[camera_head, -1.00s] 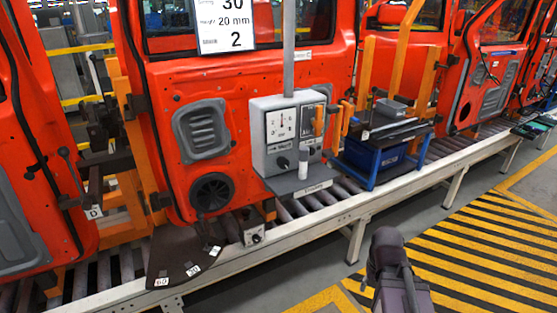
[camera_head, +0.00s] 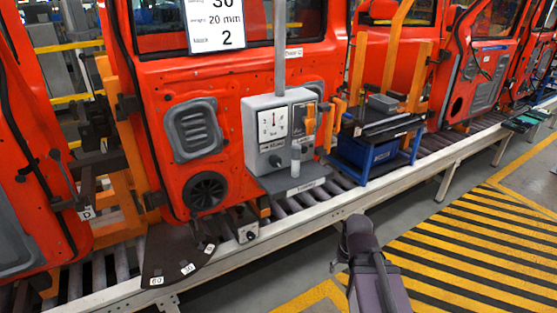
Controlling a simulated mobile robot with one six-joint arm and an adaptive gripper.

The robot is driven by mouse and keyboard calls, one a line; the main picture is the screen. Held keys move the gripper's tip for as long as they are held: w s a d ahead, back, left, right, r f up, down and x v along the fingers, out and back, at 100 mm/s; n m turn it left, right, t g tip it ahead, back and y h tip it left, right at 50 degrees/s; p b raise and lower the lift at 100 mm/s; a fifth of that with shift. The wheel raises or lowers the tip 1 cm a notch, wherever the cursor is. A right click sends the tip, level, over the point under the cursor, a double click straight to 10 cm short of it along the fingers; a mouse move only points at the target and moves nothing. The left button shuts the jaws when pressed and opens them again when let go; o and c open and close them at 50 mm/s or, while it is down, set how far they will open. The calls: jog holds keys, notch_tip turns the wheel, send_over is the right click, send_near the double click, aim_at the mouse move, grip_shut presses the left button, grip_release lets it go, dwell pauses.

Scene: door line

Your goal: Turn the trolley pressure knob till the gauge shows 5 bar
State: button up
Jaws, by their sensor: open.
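A grey box with a white gauge (camera_head: 273,124) stands on a grey shelf (camera_head: 300,190) in front of an orange-red door. The gauge needle points roughly straight up; its numbers are too small to read. A dark round knob (camera_head: 275,161) sits on the box front below the gauge. A second dark knob shows to its right, partly behind a pale upright cylinder (camera_head: 295,160). Which one is the pressure knob I cannot tell. My dark arm shows at the lower right, well short of the box. I cannot make out my gripper's fingers.
A pale conveyor rail (camera_head: 310,212) runs along the front of the doors. A blue trolley (camera_head: 372,150) stands right of the grey box. The striped floor (camera_head: 470,255) is clear.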

jog(key=w+a+r+n+t+y+p, duration=0.2)
jog(key=w+a+r+t+p, duration=0.15)
jog(key=a+r, duration=0.2)
jog(key=w+a+r+n+t+y+p, duration=0.2)
jog(key=w+a+r+p, duration=0.2)
jog(key=r, duration=0.3)
jog(key=n+t+y+p, duration=0.2)
jog(key=t+p, duration=0.3)
jog(key=p, duration=0.1)
send_near(278, 163)
jog(key=v, duration=0.3)
jog(key=shift+s+r, duration=0.15)
jog(key=shift+r, duration=0.05)
jog(key=b+x, duration=0.5)
jog(key=x, duration=0.9)
jog(key=shift+s, duration=0.1)
jog(key=c, duration=0.9)
jog(key=shift+o, duration=0.2)
jog(key=shift+m, duration=0.4)
